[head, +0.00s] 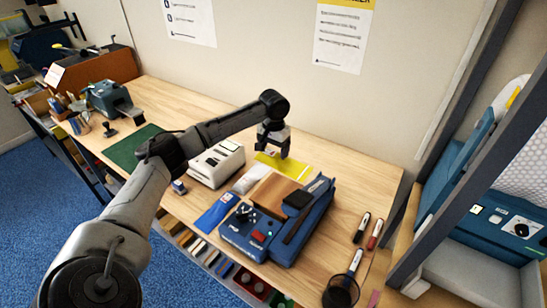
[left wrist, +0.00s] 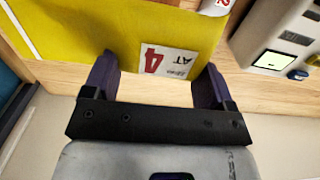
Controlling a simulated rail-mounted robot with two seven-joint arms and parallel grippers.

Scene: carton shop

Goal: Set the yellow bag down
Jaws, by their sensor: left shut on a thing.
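The yellow bag (head: 296,169) is flat and lies low over the wooden table, behind the blue machine; I cannot tell whether it touches the table. In the left wrist view the yellow bag (left wrist: 80,35) fills the top and bears a white label (left wrist: 168,62) with a red 4. My left gripper (head: 271,150) is above the bag's left end, pointing down, and is shut on its edge. In the left wrist view its two dark fingers (left wrist: 156,88) stand either side of the label. My right gripper is in neither view.
The blue machine (head: 262,237) stands in front of the bag, with a brown panel (head: 272,190) on it. A white device (head: 216,163) stands to the left. The table (head: 352,180) right of the bag is clear.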

